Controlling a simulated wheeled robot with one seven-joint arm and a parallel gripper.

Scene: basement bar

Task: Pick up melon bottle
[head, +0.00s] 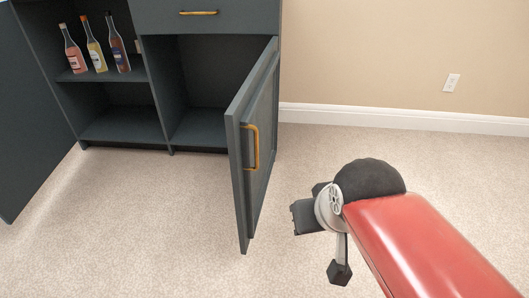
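Three bottles stand upright side by side on the upper shelf of the open dark cabinet, at the upper left of the head view. The left one is a pink-red bottle (73,52), the middle a pale yellow bottle (95,50), the right a dark bottle with an orange-brown lower part (118,46). Their labels are too small to read, so I cannot tell which is melon. My gripper (320,245) is at the lower right, in front of the open door and well away from the bottles.
The cabinet's right door (258,150), with a brass handle, stands open between my gripper and the bottles. The left door (28,125) is open too. A closed drawer (207,15) is above. The carpet (160,220) in front is clear.

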